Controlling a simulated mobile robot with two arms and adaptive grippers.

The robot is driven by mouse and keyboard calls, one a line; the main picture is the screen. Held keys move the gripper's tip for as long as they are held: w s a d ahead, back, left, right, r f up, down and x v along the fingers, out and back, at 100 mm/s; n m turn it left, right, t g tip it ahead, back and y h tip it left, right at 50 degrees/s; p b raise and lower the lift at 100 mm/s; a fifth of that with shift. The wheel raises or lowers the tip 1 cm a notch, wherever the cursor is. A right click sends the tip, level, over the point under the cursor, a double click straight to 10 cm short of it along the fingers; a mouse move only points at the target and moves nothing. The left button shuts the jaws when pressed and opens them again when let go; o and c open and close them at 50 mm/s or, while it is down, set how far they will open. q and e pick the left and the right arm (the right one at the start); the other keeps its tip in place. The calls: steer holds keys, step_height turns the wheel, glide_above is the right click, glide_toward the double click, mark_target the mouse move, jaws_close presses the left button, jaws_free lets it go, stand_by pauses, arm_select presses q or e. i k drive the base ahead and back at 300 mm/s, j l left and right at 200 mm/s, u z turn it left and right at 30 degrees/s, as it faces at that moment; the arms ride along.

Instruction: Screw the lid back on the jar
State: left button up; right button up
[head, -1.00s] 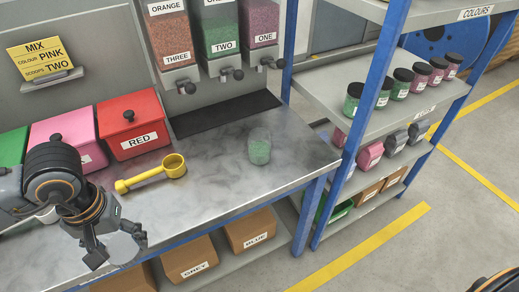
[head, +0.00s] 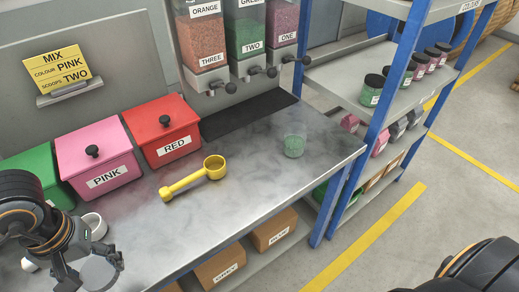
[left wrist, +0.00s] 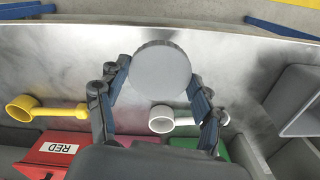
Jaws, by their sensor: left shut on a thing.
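A clear open jar (head: 294,146) with green contents stands upright on the grey worktop, right of the yellow scoop. My left gripper (head: 92,268), at the lower left in the head view, is shut on a flat round grey lid (head: 103,271). The lid shows face-on between the two fingers in the left wrist view (left wrist: 162,70). The gripper and lid are well left of the jar and apart from it. The jar does not show in the left wrist view. My right gripper is not visible.
Red (head: 163,131), pink (head: 98,158) and green (head: 38,177) boxes line the back. A yellow scoop (head: 195,178) and a partly hidden white scoop (head: 95,224) lie on the worktop. Dispensers (head: 202,45) hang behind. A blue-framed shelf (head: 378,120) stands right. The worktop between yellow scoop and jar is clear.

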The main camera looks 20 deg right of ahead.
mark_target(294, 137)
steer(key=j, duration=0.55)
steer(key=z, duration=1.4)
